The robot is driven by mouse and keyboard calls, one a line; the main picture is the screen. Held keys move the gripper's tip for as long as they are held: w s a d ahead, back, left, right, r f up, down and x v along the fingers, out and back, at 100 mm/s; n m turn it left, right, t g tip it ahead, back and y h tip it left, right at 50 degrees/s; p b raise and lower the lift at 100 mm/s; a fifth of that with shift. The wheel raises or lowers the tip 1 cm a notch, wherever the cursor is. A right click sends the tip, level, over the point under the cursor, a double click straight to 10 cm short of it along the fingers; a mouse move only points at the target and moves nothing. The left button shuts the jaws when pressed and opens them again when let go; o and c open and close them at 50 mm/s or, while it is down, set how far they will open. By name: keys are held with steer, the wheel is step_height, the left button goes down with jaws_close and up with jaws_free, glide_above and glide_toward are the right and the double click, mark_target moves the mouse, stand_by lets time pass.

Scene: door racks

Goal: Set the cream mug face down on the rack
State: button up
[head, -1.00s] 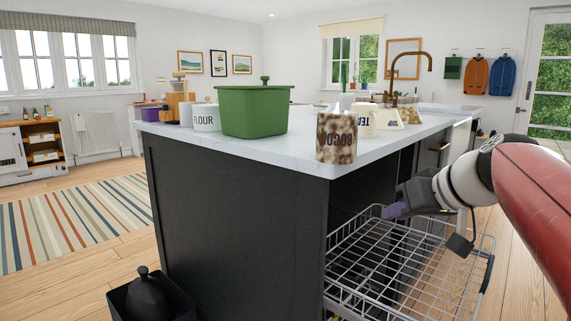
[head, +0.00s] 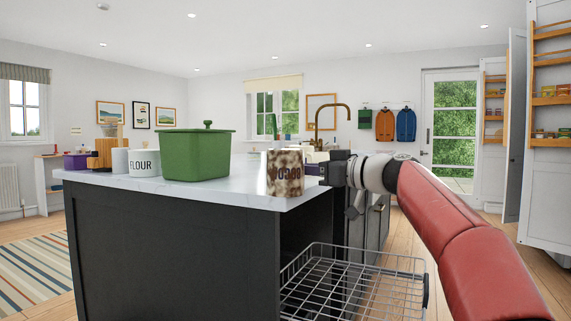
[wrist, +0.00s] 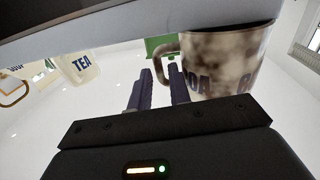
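A mottled cream-and-brown mug (head: 285,174) stands on the counter near its right corner. Its dark lettering looks upside down in the head view. In the wrist view, which looks inverted, the mug (wrist: 225,62) is close on the right, its handle towards my fingers. My gripper (head: 319,171) is beside the mug at counter height. In the wrist view the two purple fingers (wrist: 160,70) are apart, with the tips close to the handle; contact cannot be told. A plain cream vessel lettered TEA (wrist: 83,64) is further off. The wire rack (head: 345,285) is pulled out below the counter, empty.
A green lidded bin (head: 196,154), a white FLOUR canister (head: 144,163) and a wooden grinder (head: 104,152) stand left on the white counter (head: 215,191). A brass tap (head: 334,108) stands behind. Floor right of the rack shows free.

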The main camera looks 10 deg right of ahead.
steer(key=shift+w+a, duration=0.5)
steer(key=shift+w, duration=0.05)
jaws_close()
steer(key=shift+r, duration=0.1)
